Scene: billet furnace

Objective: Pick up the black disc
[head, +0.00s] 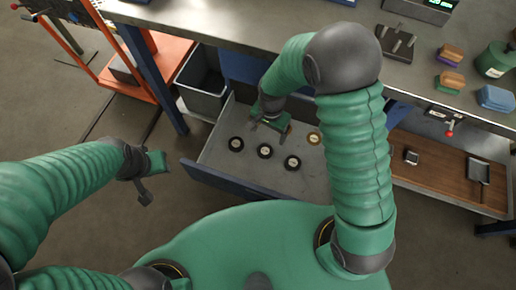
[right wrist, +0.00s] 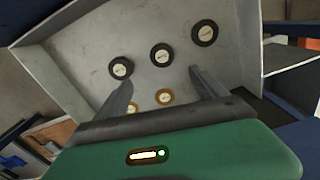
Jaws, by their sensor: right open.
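Three black discs with pale centres lie in the open drawer (head: 222,160): a left one (head: 236,144), a middle one (head: 265,151) and a right one (head: 292,163). In the right wrist view they are the discs (right wrist: 121,68), (right wrist: 161,54) and (right wrist: 204,32), beyond the fingertips. My right gripper (head: 268,127) is open and empty over the drawer; its spread fingers show in the right wrist view (right wrist: 163,82). My left gripper (head: 150,180) is left of the drawer, away from the discs; its jaw state is unclear.
Brown-rimmed discs lie nearer my right gripper, one at the drawer's right (head: 314,138); two show in the right wrist view (right wrist: 165,97). A grey bin (head: 203,88) stands left of the drawer. The workbench (head: 270,25) overhangs behind. A wooden-bottomed drawer (head: 440,165) is open at right.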

